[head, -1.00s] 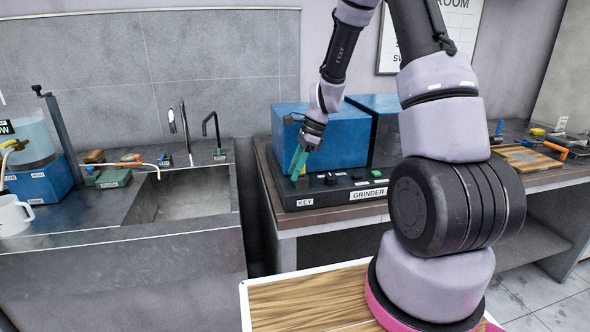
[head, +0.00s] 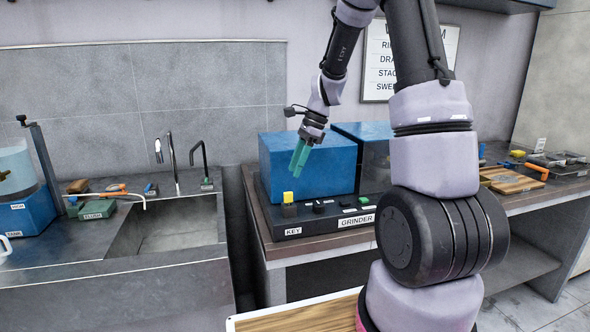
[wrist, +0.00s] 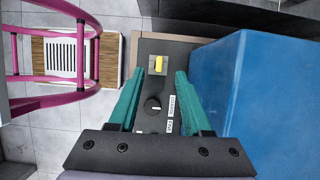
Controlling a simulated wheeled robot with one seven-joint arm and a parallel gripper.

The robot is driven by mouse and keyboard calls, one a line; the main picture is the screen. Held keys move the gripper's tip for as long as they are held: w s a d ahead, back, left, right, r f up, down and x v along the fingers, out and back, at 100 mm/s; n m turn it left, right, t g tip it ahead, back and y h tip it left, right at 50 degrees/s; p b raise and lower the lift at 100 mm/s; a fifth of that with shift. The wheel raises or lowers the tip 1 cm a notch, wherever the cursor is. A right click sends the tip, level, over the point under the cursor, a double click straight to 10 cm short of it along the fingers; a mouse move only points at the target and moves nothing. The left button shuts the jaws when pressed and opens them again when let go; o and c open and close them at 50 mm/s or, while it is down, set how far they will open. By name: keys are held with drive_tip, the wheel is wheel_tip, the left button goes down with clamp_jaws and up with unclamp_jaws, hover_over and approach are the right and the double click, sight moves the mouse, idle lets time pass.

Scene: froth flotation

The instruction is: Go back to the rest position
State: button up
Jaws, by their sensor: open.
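My gripper (head: 300,157) has green fingers and is raised in front of the blue grinder housing (head: 280,165), above the black control panel. In the wrist view my gripper (wrist: 158,95) is open, with nothing between its fingers. The yellow-topped key (head: 288,197) stands upright at the left end of the panel, apart from the fingers. The key also shows beyond the fingertips in the wrist view (wrist: 159,64). My arm hides part of the second blue box.
The grinder panel (head: 330,222) carries knobs, a green button and labels. A sink (head: 165,230) with two taps is at left, and a blue tank stand (head: 30,220) at far left. A wooden board (head: 512,181) and tools lie on the right bench.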

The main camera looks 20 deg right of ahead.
drive_tip(key=s+r+n+t+h, duration=0.1)
drive_tip(key=s+r+n+t, duration=0.1)
drive_tip(key=s+r+n, duration=0.4)
drive_tip(key=s+r+n+t, duration=0.1)
drive_tip(key=s+r, duration=0.3)
drive_tip(key=r, duration=0.5)
drive_tip(key=s+d+r+n+t, duration=0.1)
drive_tip(key=s+r+n+t, duration=0.1)
drive_tip(key=s, duration=0.4)
drive_tip(key=s+r+n+t+h, duration=0.1)
drive_tip(key=s+r+n+t, duration=0.1)
drive_tip(key=s+n, duration=0.3)
drive_tip(key=shift+s+d+r+h, duration=0.3)
drive_tip(key=shift+s+d+r, duration=0.1)
drive_tip(key=shift+s+r, duration=0.4)
drive_tip(key=shift+w, duration=0.1)
